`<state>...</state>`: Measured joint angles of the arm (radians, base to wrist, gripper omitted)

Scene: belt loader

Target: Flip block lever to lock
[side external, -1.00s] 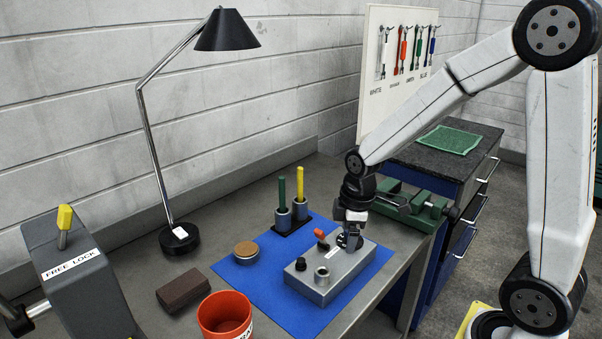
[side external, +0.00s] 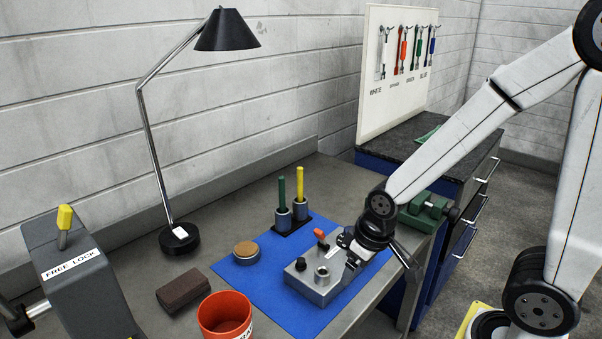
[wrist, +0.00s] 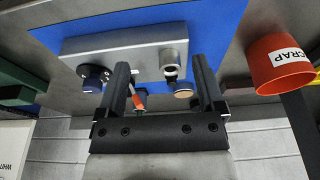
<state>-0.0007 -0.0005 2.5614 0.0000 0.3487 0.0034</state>
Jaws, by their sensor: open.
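The grey block (side external: 318,277) lies on the blue mat. On top it has an orange-tipped lever (side external: 320,234), a round metal fitting (side external: 322,273) and a small black knob (side external: 300,264). My gripper (side external: 347,242) is tilted at the block's far right end, close to the lever. In the wrist view my gripper (wrist: 160,62) is open, with the block (wrist: 120,48) beyond its fingers and the orange lever (wrist: 138,101) near one finger. I cannot tell whether they touch. The lever's marking on the block is too small to read.
A dark grey housing (side external: 95,295) labelled FREE LOCK, with a yellow lever (side external: 64,226), stands at left. A red scrap bin (side external: 224,320), brown block (side external: 182,290), round lid (side external: 246,252), green and yellow pegs in holders, lamp (side external: 179,240) and green vise (side external: 425,212) surround the mat.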

